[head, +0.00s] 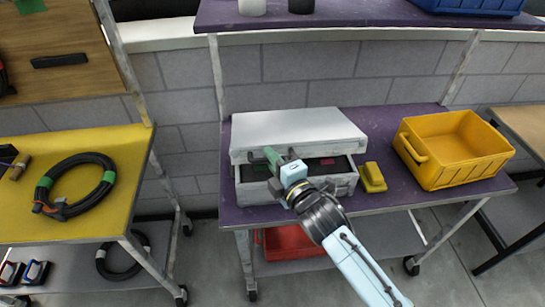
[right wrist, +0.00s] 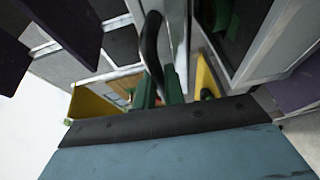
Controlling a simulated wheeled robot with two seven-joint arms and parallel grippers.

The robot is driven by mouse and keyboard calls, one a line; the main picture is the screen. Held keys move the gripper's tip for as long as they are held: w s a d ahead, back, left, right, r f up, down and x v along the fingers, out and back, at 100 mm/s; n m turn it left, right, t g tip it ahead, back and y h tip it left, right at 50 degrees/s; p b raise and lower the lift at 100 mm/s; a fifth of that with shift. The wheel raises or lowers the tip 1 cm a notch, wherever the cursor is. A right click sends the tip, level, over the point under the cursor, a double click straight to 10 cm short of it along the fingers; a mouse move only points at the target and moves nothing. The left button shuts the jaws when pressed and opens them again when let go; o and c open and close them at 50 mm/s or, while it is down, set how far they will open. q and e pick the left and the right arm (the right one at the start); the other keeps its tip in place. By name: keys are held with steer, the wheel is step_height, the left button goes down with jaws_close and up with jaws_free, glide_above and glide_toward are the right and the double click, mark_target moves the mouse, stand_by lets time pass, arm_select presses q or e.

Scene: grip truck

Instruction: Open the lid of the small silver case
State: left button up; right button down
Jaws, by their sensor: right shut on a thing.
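The small silver case (head: 345,185) stands on the purple shelf. Its lid (head: 300,128) is partly raised at the front, and a dark gap with the dark interior shows between lid and body. My right gripper (head: 272,156) is at the front edge of the lid, left of its middle. In the right wrist view its green fingers (right wrist: 160,90) are shut on a black curved handle (right wrist: 151,45), seemingly the lid's. The gripper and wrist hide part of the case's front. My left gripper is not in view.
A small yellow object (head: 373,178) lies just right of the case. A yellow bin (head: 488,165) stands farther right on the purple shelf (head: 420,192). A red bin (head: 290,243) is below. A yellow cart (head: 115,143) with a black cable coil (head: 62,163) is at left.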

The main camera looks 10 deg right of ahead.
steer(key=w+r+p, duration=0.1)
steer(key=r, duration=0.1)
steer(key=w+r+p, duration=0.1)
steer(key=r, duration=0.1)
steer(key=w+r+p, duration=0.1)
steer(key=p, duration=0.1)
steer(key=shift+r, duration=0.4)
steer(key=shift+w+r+p, duration=0.75)
steer(key=shift+w+r, duration=0.05)
steer(key=shift+w, duration=0.05)
